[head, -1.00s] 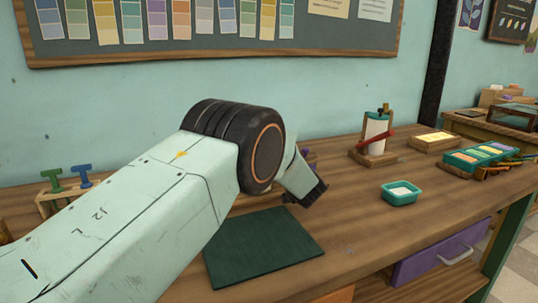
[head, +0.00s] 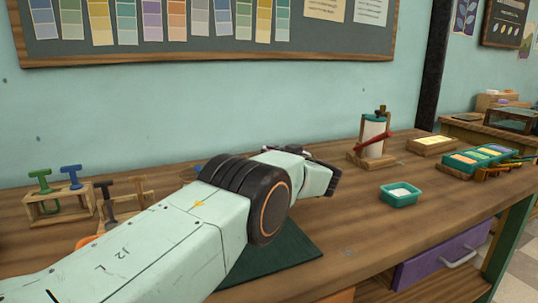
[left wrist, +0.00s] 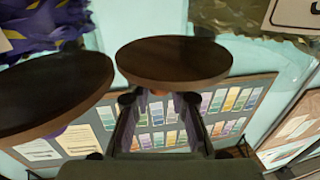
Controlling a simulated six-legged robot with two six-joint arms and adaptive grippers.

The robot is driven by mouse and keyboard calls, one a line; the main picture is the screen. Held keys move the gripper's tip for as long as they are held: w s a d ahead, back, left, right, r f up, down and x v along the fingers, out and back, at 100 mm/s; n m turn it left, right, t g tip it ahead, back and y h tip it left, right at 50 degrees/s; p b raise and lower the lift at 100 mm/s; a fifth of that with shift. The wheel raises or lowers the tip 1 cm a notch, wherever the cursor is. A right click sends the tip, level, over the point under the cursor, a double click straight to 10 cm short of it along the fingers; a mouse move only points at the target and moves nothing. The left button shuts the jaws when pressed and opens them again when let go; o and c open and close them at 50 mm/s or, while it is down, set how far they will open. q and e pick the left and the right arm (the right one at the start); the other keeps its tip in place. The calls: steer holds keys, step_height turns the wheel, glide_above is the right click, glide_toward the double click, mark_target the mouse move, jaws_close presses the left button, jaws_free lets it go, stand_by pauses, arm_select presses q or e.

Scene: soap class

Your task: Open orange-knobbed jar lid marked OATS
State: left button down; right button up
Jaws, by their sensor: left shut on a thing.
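In the left wrist view, which looks upside down, my left gripper (left wrist: 163,112) is shut on a small orange knob (left wrist: 160,92) below a round dark wooden lid (left wrist: 172,62). A clear jar with tan flakes (left wrist: 230,14) shows above this lid; part of a white label (left wrist: 292,12) shows at the upper right, its word cut off. I cannot tell whether the lid still touches the jar. In the head view my left gripper (head: 328,180) is at mid-right over the table; my own arm hides the jars. My right gripper is not in view.
A second wooden lid (left wrist: 45,92) and a jar of purple bits (left wrist: 45,25) are close beside it in the wrist view. In the head view, a dark green mat (head: 295,250), a teal dish (head: 400,194), a stamp rack (head: 58,205) and a paper-roll stand (head: 375,140) are on the table.

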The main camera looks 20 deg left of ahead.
arm_select(q)
steer(key=shift+w+d, duration=0.1)
steer(key=shift+d, duration=0.2)
steer(key=c, duration=1.4)
jaws_free()
steer(key=shift+d, duration=0.1)
steer(key=shift+o, duration=0.6)
steer(key=shift+a, duration=0.2)
steer(key=shift+s+d, duration=0.2)
steer(key=shift+d, duration=0.25)
steer(key=v, duration=1.1)
